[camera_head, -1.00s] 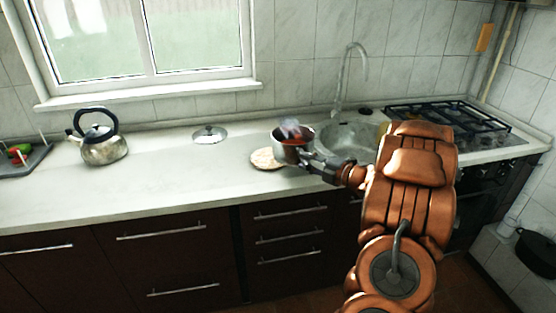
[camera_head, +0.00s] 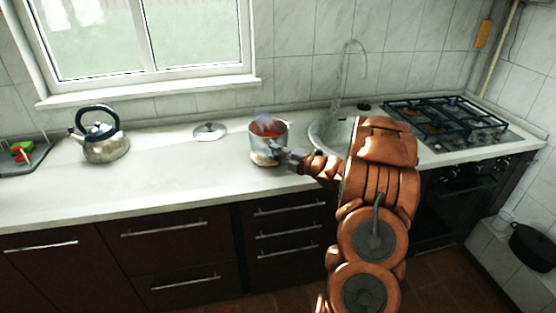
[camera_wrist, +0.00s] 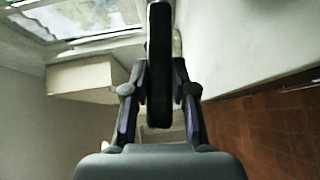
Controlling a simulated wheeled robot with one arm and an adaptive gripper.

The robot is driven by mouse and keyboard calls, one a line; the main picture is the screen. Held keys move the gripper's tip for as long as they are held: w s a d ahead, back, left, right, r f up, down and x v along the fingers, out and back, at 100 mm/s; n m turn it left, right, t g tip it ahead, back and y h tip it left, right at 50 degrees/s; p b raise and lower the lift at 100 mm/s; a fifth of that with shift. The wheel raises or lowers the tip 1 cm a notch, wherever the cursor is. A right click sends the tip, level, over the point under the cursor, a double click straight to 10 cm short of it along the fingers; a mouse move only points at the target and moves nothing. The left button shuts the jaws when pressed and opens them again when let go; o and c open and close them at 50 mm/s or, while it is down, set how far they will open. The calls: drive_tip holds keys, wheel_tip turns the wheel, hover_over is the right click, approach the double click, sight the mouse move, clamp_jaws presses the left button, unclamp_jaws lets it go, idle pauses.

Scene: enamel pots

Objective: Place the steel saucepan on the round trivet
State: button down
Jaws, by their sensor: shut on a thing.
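The steel saucepan (camera_head: 268,138), with red contents and steam above it, is upright over the round trivet (camera_head: 261,159). Only a pale tan part of the trivet shows at the pan's lower edge; the rest is hidden. I cannot tell whether the pan touches it. My gripper (camera_head: 283,158) is at the pan's near right side, shut on its handle. In the wrist view the dark handle (camera_wrist: 159,70) stands between the two fingers of my gripper (camera_wrist: 160,90). The pan's body is not clear there.
A steel lid (camera_head: 210,131) lies on the counter (camera_head: 150,174) left of the pan. A kettle (camera_head: 104,146) stands further left, near a tray (camera_head: 28,158) with vegetables. The sink (camera_head: 330,134) and gas hob (camera_head: 445,118) are to the right.

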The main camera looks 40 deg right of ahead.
drive_tip(key=shift+f+p, duration=0.8)
drive_tip(key=shift+f, duration=0.8)
drive_tip(key=c, duration=0.9)
unclamp_jaws()
drive_tip(key=shift+s, duration=0.1)
drive_tip(key=shift+c, duration=0.2)
drive_tip(key=shift+f, duration=0.1)
drive_tip(key=shift+s, duration=0.1)
drive_tip(key=b+v, duration=0.5)
drive_tip(key=v, duration=0.6)
drive_tip(key=shift+s+d, duration=0.2)
drive_tip(key=shift+s, duration=0.15)
drive_tip(key=shift+w, duration=0.1)
